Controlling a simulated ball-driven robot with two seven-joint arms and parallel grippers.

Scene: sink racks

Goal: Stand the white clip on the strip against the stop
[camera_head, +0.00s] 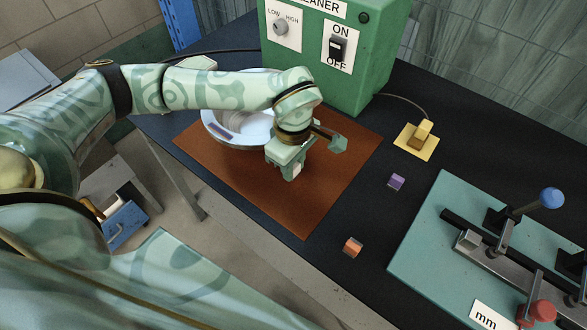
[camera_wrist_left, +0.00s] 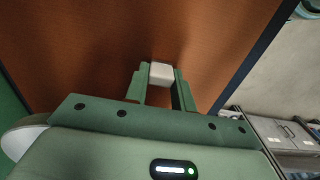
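The white clip (camera_wrist_left: 162,73) is a small pale block between the fingertips of my left gripper (camera_wrist_left: 161,78) in the left wrist view. The fingers lie against both its sides. In the head view, my left gripper (camera_head: 291,174) is over the brown mat, with a pale bit of the clip showing at its tips. A grey metal strip (camera_head: 510,266) lies beside a black bar on the teal plate (camera_head: 423,232) at the right, apart from the gripper. A small grey block (camera_head: 467,241) at the strip's near left end looks like the stop. My right gripper is not in view.
A white bowl (camera_head: 217,133) sits on the brown mat (camera_head: 305,222) behind my arm. A green cleaner box (camera_head: 345,75) stands at the back. Purple (camera_head: 397,182), orange (camera_head: 352,246) and yellow (camera_head: 421,132) pieces lie between mat and plate. Blue-knobbed (camera_head: 551,198) and red-knobbed (camera_head: 542,311) clamps rise beside the strip.

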